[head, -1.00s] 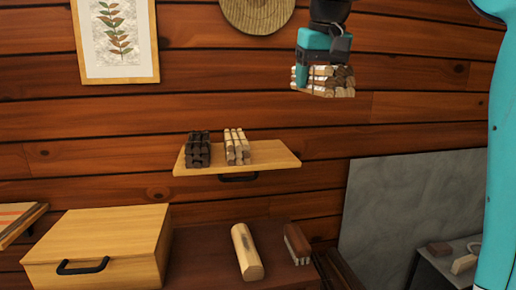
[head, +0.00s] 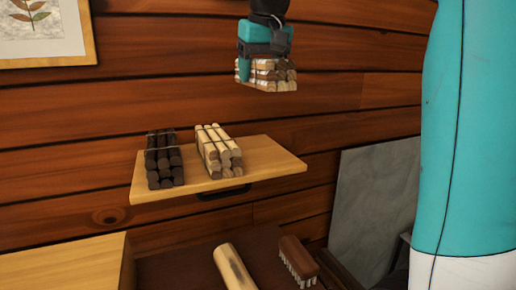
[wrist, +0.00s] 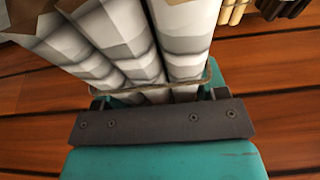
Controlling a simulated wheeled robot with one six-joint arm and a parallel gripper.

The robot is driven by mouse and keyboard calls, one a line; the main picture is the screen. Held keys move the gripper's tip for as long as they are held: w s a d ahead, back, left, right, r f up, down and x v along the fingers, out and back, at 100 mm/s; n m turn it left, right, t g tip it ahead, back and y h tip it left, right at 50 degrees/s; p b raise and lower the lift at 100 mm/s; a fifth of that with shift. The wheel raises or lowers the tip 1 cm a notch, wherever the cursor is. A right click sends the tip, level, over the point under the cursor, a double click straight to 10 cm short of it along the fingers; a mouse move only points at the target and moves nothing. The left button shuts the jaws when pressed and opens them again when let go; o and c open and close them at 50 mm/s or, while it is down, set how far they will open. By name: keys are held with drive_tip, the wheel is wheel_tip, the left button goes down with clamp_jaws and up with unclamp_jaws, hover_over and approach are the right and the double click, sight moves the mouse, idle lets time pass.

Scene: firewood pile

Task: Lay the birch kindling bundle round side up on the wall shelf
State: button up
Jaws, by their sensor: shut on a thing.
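My gripper (head: 265,60) is shut on the birch kindling bundle (head: 272,78), in the air above and behind the right part of the wall shelf (head: 277,162). The bundle's white-grey sticks lie roughly level, with a tan strip along the lower edge. The wrist view shows the bundle (wrist: 130,50) close up, with twine across it near the jaws. Part of it is hidden by the gripper, and I cannot tell for sure which side is round. The shelf is a light wooden board, bare on its right.
A dark bundle (head: 164,162) and a pale bundle (head: 218,150) stand side by side on the shelf's left and middle. Below are a log (head: 234,268) and a brush (head: 298,262). A framed picture (head: 45,35) hangs upper left. A grey panel (head: 375,200) stands at right.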

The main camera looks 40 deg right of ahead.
sight(259, 150)
wheel_tip(259, 150, down, 15)
drive_tip(key=shift+r+p, duration=0.15)
drive_tip(key=shift+p, duration=1)
drive_tip(key=o, duration=1.1)
drive_tip(key=shift+s, duration=0.1)
drive_tip(key=shift+r, duration=0.1)
drive_tip(key=b+v, duration=0.2)
drive_tip(key=v, duration=0.9)
drive_tip(key=shift+s+r, duration=0.15)
drive_tip(key=shift+r, duration=0.25)
